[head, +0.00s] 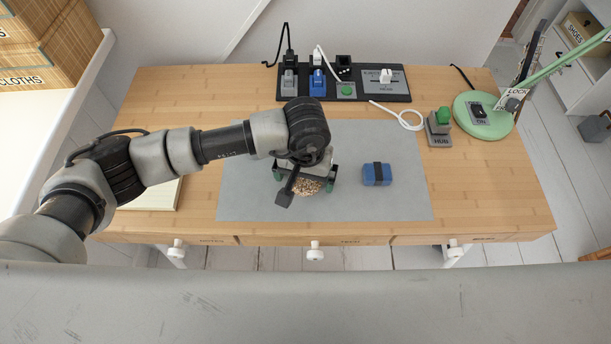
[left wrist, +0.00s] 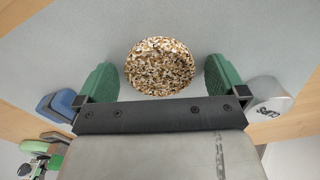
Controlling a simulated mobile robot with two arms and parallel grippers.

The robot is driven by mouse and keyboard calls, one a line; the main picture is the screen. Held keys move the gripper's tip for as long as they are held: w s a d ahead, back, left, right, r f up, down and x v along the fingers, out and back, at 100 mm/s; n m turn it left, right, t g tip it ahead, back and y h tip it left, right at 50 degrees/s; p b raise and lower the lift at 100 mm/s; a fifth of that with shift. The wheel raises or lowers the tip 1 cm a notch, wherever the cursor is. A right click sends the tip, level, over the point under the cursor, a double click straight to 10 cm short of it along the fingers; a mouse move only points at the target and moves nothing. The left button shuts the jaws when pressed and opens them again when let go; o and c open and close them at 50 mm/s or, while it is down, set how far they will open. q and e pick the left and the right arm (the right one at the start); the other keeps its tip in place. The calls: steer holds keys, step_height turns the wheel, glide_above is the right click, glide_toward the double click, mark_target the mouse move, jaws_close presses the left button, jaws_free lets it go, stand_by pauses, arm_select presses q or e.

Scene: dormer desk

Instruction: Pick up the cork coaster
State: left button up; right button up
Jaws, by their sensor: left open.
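The cork coaster (left wrist: 160,66) is a round, speckled brown disc lying on the grey desk mat. In the head view it (head: 307,187) is partly hidden under my left gripper. My left gripper (head: 305,179) is above the coaster, pointing down. In the left wrist view its two green fingertips (left wrist: 160,78) are spread wide, one on each side of the coaster, with a gap to it on both sides. Nothing is held. My right gripper is in neither view.
A blue block with a dark band (head: 377,174) lies on the grey mat (head: 400,205) to the right. A power strip (head: 345,84), a hub (head: 439,126) and a green lamp (head: 484,114) stand farther back. A light grey labelled object (left wrist: 268,96) shows beside a fingertip.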

arm_select(q)
steer(key=c, duration=0.9)
